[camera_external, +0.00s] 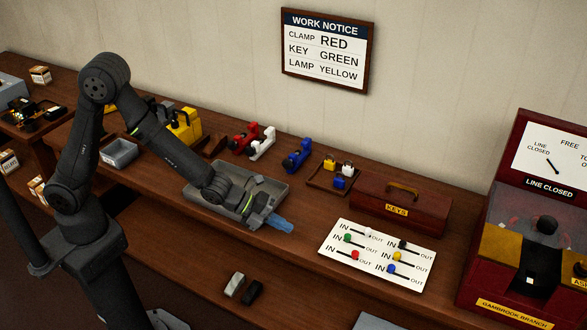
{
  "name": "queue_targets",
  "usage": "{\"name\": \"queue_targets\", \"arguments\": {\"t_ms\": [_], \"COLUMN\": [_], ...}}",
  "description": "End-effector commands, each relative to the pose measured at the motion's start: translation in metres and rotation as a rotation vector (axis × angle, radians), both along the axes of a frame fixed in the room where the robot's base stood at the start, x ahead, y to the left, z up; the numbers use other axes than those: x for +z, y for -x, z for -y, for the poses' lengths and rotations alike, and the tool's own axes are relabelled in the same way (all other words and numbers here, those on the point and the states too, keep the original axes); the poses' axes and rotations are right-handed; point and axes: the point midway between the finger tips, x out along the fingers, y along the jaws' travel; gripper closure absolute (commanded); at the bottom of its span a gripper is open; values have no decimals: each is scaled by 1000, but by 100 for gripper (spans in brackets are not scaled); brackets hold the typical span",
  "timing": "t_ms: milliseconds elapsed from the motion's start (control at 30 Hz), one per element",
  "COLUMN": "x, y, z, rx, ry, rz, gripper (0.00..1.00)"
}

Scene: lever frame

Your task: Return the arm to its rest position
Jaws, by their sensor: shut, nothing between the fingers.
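My arm reaches from the left over the long wooden bench, bent at the elbow and not folded back. My gripper (280,225) is at the low end of the arm, over the front right corner of a grey tray (282,187). Its pale blue tip end points right, towards the white lever board (343,270). It is shut and holds nothing. Whether the tip touches the bench or tray is not clear. The arm and gripper hide part of the tray.
Red (243,138), white (262,143) and blue (297,155) clamps stand behind the tray. A padlock tray (322,180), red KEYS box (405,215) and dark red booth (530,230) stand to the right. Bench space between the tray and lever board looks clear.

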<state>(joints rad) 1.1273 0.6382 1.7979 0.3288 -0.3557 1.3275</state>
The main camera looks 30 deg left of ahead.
Motion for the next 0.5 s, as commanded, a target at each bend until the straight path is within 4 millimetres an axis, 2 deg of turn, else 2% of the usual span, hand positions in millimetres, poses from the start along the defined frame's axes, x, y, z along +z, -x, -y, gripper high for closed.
{"name": "queue_targets", "arguments": {"t_ms": [33,100,500], "x": [5,2,2], "y": [2,-2,-16], "z": [-7,6,48], "rx": [1,34,234], "ry": [1,-5,-34], "rz": [1,-48,-284], "gripper": [100,100,100]}}
